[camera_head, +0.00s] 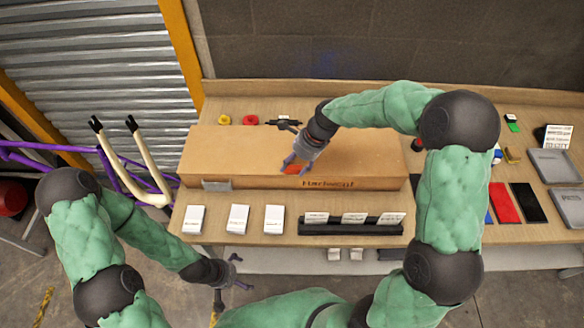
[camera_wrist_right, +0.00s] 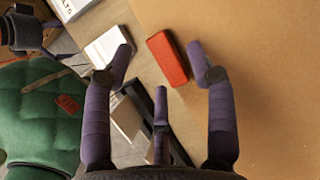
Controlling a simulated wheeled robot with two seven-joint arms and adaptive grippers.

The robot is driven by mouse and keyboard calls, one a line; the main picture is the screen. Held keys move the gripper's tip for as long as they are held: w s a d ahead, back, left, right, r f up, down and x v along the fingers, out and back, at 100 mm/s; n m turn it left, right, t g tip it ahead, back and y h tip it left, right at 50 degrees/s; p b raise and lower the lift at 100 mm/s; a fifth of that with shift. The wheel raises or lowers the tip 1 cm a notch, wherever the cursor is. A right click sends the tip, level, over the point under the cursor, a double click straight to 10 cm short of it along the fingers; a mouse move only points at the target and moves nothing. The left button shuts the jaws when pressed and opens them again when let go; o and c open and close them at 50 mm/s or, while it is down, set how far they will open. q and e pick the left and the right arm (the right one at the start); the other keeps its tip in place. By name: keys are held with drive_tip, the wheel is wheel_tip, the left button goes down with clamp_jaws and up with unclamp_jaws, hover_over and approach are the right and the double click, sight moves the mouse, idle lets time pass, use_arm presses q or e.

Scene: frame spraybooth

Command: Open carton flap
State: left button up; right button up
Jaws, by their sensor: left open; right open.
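A long closed brown carton (camera_head: 230,155) with dark lettering on its front lies on the bench; it also fills the right of the right wrist view (camera_wrist_right: 270,90). A small red block or tab (camera_head: 292,169) sits at the carton's front top edge; it also shows in the right wrist view (camera_wrist_right: 166,58). My right gripper (camera_head: 297,163) is over that edge, open, with the red piece between its fingertips in view; I cannot tell whether they touch it. My left gripper (camera_head: 241,272) is open and empty in front of the bench, away from the carton.
White cards (camera_head: 238,218) lie on the bench in front of the carton, beside a dark card rack (camera_head: 350,228). Grey trays (camera_head: 555,166) and red and black pads (camera_head: 503,202) lie at the right. A purple bike frame (camera_head: 60,150) with a cream fork stands at the left.

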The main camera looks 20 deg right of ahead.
drive_tip(key=shift+x, duration=1.1)
clamp_jaws()
drive_tip(key=shift+r, duration=0.1)
drive_tip(key=shift+r, duration=0.1)
